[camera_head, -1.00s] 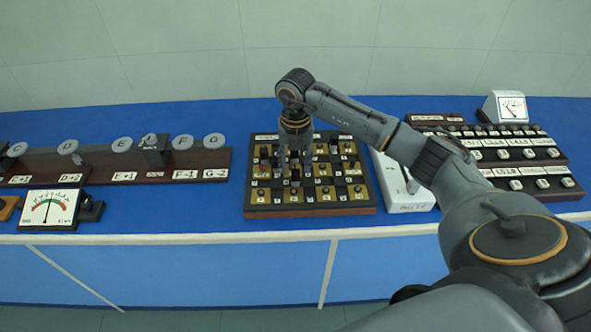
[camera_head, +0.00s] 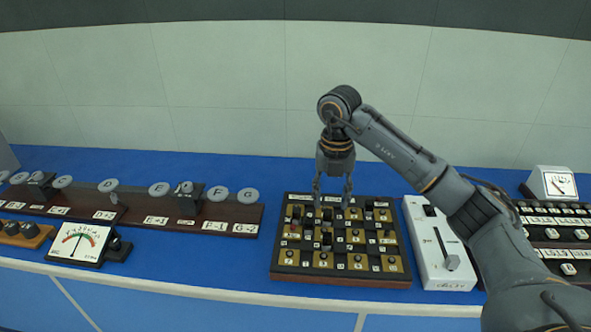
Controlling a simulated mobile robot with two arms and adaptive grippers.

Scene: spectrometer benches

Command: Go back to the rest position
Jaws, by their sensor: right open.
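My right gripper (camera_head: 333,196) points down above the switch board (camera_head: 340,276), a dark wooden panel with rows of brass plates and small black switches and knobs. Its two fingers are spread apart with nothing between them. The fingertips are over the back left part of the board; I cannot tell whether they touch it. My right arm reaches in from the lower right, passing over the right side of the bench. My left gripper does not show.
A white box with a slider (camera_head: 440,262) stands right of the board. At the far right are a dial meter (camera_head: 553,184) and switch panels (camera_head: 560,245). At left are a rail with lettered discs (camera_head: 150,212) and a gauge (camera_head: 80,243). Blue bench top (camera_head: 200,270) is bare between.

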